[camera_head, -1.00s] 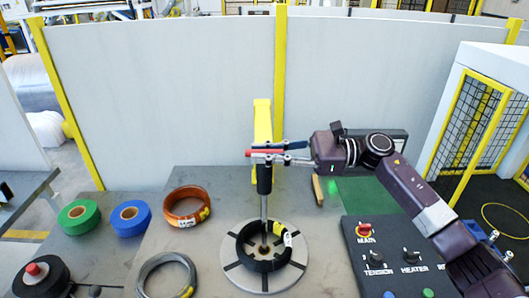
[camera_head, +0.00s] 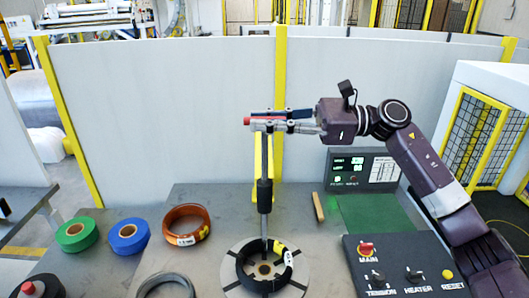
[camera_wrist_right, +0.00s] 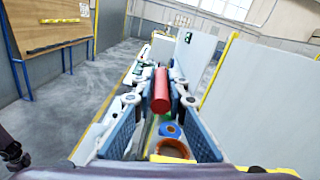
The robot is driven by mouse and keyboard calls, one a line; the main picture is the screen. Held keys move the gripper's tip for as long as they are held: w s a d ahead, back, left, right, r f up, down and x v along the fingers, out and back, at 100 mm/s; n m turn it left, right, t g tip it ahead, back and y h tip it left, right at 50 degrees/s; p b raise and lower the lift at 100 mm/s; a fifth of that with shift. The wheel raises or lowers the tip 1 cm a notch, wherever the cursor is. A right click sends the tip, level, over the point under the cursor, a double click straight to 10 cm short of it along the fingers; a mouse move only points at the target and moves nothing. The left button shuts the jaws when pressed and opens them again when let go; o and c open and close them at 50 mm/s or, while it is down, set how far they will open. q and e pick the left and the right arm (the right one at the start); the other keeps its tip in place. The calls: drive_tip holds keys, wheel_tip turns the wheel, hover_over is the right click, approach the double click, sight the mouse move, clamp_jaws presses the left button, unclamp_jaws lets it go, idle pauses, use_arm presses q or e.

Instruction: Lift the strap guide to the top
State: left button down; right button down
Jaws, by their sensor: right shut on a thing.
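The strap guide shows in the head view as a thin upright rod (camera_head: 264,160) with a black sleeve (camera_head: 264,195), standing over the centre of a black coil. A red handle (camera_head: 247,121) pokes out at its top, past my right gripper's fingertips. My right gripper (camera_head: 265,121) is shut on the red handle, high above the coil. In the right wrist view the red handle (camera_wrist_right: 160,92) lies between the two blue-padded fingers. The black coil (camera_head: 244,274) lies on a round slotted turntable (camera_head: 235,292). My left gripper is not in view.
Green tape (camera_head: 76,235), blue tape (camera_head: 129,237), a copper coil (camera_head: 186,224) and a grey coil (camera_head: 166,288) lie to the left. A control panel (camera_head: 405,265) and a display (camera_head: 363,170) stand right. A yellow post (camera_head: 257,150) and grey partition (camera_head: 160,110) stand behind.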

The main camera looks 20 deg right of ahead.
wheel_tip(320, 180, up, 10)
drive_tip(key=shift+f+p, duration=0.1)
drive_tip(key=shift+p, duration=1)
drive_tip(key=shift+d+r, duration=0.1)
drive_tip(key=shift+r, duration=0.2)
drive_tip(key=shift+r, duration=0.1)
drive_tip(key=c, duration=2.2)
unclamp_jaws()
drive_tip(key=shift+o, duration=1.3)
drive_tip(key=shift+f, duration=0.25)
drive_tip(key=v, duration=1.2)
drive_tip(key=shift+r, duration=0.1)
